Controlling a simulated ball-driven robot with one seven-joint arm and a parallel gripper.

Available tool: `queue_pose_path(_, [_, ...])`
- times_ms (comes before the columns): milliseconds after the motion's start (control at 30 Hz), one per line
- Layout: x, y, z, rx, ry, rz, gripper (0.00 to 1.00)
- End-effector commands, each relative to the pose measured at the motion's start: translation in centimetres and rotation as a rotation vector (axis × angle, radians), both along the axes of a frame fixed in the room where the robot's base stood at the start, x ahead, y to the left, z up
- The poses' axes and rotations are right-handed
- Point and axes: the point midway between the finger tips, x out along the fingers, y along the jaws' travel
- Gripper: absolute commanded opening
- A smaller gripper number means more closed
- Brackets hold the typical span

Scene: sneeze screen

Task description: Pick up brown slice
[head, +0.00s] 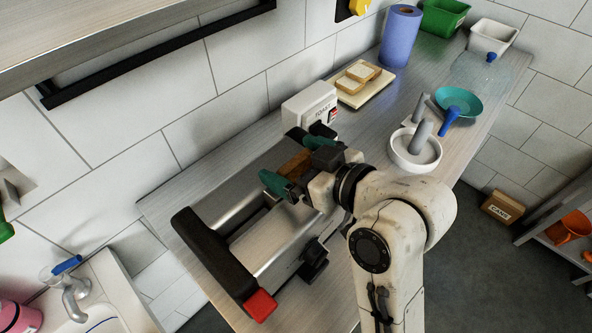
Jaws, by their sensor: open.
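The brown slice (295,166) sits at the far end of the steel device on the counter, partly hidden by my gripper. My gripper (286,160) reaches over it from the right. Its two teal-tipped fingers are open, one on the near side of the slice and one on the far side. I cannot tell whether either finger touches the slice.
The steel device (270,242) has a dark handle bar (213,258) with a red end. A white toaster (310,104) stands behind my gripper. A board (360,94) with bread, a white bowl (401,158) and a teal plate (468,99) stand farther along the counter.

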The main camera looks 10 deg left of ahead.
Motion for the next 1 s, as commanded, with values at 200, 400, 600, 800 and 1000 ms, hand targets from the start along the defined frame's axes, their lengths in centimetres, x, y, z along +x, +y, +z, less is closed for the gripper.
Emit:
queue_pose_path(200, [0.0,0.0,0.0,0.000,0.000,0.000,0.89])
queue_pose_path(400, [0.0,0.0,0.0,0.000,0.000,0.000,0.69])
queue_pose_path(600, [0.0,-0.1,0.0,0.000,0.000,0.000,0.59])
queue_pose_path(800, [0.0,0.0,0.5,0.000,-0.003,0.001,0.59])
queue_pose_path(1000, [0.1,-0.1,3.7,0.003,-0.008,-0.001,0.59])
